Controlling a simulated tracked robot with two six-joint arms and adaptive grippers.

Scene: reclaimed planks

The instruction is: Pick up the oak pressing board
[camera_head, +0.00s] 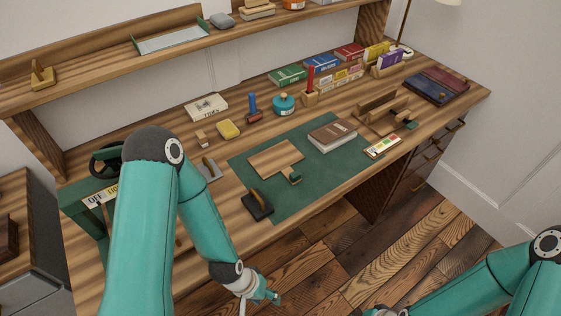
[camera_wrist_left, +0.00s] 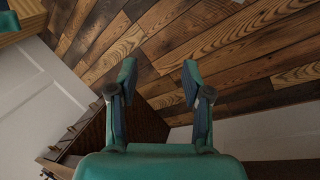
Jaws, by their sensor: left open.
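The oak pressing board (camera_head: 272,159) looks to be the flat light-brown board lying on the green mat (camera_head: 300,190) on the desk. A small green-and-wood tool (camera_head: 291,176) lies at its front right edge. My left gripper (camera_head: 272,297) is low in front of the desk, over the floor, apart from the board. In the left wrist view, my left gripper (camera_wrist_left: 160,76) has its two fingers spread with nothing between them, and only floor and furniture show beyond. The board does not show there. My right arm enters at the lower right; its gripper is cut off by the bottom edge.
A dark block with a wooden handle (camera_head: 257,204) stands at the mat's front left. A brown book (camera_head: 332,135) lies right of the board. My left arm crosses the desk's left side.

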